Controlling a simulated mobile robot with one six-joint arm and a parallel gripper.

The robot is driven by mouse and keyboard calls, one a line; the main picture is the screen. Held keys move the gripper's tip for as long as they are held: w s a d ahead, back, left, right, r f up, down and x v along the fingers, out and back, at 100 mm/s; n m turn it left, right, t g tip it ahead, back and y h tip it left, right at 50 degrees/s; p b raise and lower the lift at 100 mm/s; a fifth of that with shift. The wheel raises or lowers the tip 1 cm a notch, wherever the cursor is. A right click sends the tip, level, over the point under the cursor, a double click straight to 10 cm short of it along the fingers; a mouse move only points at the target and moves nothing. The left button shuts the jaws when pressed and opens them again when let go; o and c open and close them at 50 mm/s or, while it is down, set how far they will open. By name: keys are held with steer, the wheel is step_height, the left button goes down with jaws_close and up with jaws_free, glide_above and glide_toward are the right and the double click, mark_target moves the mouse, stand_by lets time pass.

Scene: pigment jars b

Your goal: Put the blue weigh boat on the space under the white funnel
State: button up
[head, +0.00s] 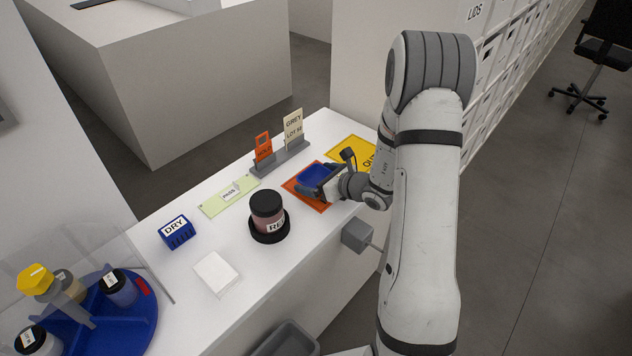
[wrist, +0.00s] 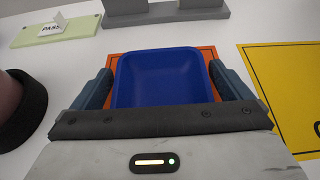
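The blue weigh boat (head: 313,175) is over the orange mat (head: 289,186) on the white counter. Whether the boat touches the mat or is slightly raised cannot be told. I cannot make out a white funnel in either view.
Left of the boat stands a jar (head: 267,207) on a black base. A yellow mat (head: 348,150) lies right. Farther left are a green PASS mat (head: 213,206), blue DRY holder (head: 178,234), white block (head: 215,273) and blue turntable (head: 133,329) with jars. Orange and beige signs stand behind.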

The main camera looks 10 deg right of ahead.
steer(key=c, duration=1)
steer(key=shift+r, duration=0.1)
